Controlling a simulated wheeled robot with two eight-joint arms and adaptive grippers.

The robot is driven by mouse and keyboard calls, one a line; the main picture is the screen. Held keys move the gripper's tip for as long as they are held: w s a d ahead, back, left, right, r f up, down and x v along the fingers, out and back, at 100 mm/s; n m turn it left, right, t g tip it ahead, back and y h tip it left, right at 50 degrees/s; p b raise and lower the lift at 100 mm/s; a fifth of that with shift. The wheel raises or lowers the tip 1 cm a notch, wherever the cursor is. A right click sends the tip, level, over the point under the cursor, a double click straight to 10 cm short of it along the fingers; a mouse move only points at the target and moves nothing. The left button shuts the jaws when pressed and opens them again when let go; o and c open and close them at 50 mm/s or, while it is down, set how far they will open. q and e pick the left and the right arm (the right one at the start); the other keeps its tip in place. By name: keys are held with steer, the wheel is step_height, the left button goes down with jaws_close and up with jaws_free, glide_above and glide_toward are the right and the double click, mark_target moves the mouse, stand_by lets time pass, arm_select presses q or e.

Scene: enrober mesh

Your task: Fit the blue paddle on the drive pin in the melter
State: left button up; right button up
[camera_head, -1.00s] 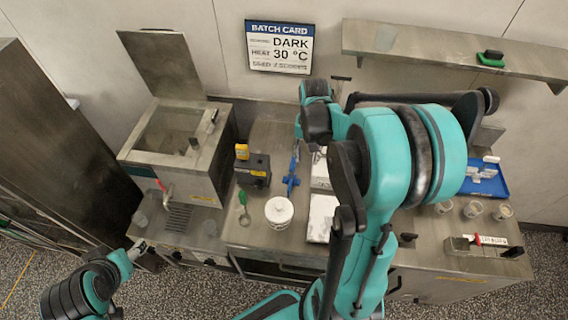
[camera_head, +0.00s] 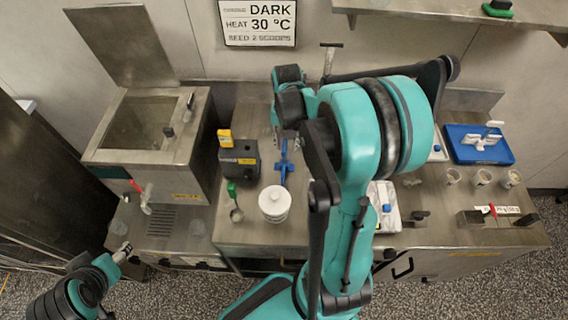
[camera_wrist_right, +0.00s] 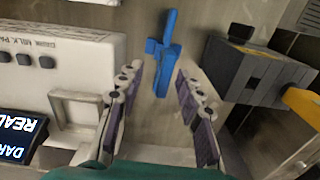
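The blue paddle (camera_head: 285,162) lies on the steel counter to the right of the melter. In the right wrist view the paddle (camera_wrist_right: 163,48) is between and beyond the open fingers of my right gripper (camera_wrist_right: 160,80), which appears empty. In the head view that gripper is mostly hidden by its own arm. The melter (camera_head: 190,150) is a steel box with its lid raised and its tank open. I cannot clearly make out the drive pin inside it. My left gripper (camera_head: 122,254) is low at the left, in front of the counter, its fingers too small to read.
A dark box with a yellow part (camera_head: 240,158) stands between melter and paddle. A blue tray (camera_head: 463,151) and small cups are further right.

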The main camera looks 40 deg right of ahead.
mark_target(284, 162)
steer(key=f, duration=0.2)
steer(key=f+b, duration=0.1)
steer(key=f, duration=0.2)
steer(key=f+b, duration=0.1)
steer(key=f, duration=0.1)
steer(key=shift+w+a+f, duration=0.15)
steer(key=shift+w+a, duration=0.05)
steer(key=shift+w, duration=0.15)
jaws_close()
